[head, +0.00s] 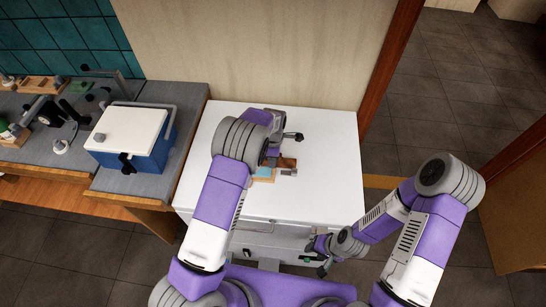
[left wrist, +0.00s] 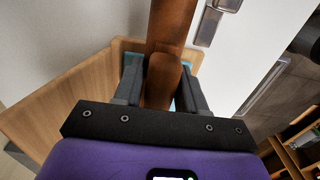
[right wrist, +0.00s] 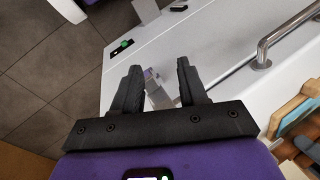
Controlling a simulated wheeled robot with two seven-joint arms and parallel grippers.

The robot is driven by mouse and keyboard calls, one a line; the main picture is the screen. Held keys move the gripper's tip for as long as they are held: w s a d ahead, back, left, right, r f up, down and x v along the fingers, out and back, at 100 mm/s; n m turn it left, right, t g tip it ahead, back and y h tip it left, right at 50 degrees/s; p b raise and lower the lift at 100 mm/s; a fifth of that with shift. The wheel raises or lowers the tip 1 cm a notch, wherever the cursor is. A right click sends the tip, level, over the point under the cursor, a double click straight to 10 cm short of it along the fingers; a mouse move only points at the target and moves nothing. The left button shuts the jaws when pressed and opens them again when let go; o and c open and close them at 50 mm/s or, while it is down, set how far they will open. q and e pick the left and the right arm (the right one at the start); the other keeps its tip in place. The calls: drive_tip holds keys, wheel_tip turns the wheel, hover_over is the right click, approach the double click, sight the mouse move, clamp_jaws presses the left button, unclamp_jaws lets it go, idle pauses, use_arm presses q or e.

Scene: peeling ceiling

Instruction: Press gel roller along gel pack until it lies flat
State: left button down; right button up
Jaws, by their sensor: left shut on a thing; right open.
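My left gripper (left wrist: 160,78) is shut on a brown wooden piece, which I take to be the gel roller (left wrist: 170,30). In the head view, a brown part of the roller (head: 287,162) shows beside my left wrist, above the white top. Light blue, probably the gel pack (left wrist: 130,60), shows in slivers beside the left fingers, mostly hidden; I cannot tell whether it lies flat or touches the roller. A light wooden tray (left wrist: 55,105) is around it. My right gripper (right wrist: 154,90) is open and empty, low at the front of the white unit.
The white unit (head: 330,140) has a clear top right of the tray and a metal bar handle (right wrist: 290,35) on its front. A blue box with a white lid (head: 130,135) stands on the left bench. A metal latch-like piece (left wrist: 208,25) is near the roller.

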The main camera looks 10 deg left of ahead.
use_arm(q)
drive_tip(key=shift+f+b, duration=0.55)
idle(1.0)
idle(0.4)
drive_tip(key=shift+s+a, duration=0.15)
drive_tip(key=shift+a, duration=1.8)
drive_tip(key=shift+s+a, duration=0.1)
drive_tip(key=shift+a, duration=1.75)
drive_tip(key=shift+a, duration=0.1)
drive_tip(key=shift+s+a+b, duration=0.1)
drive_tip(key=shift+a+b, duration=0.35)
drive_tip(key=shift+a, duration=1.35)
drive_tip(key=shift+a, duration=0.1)
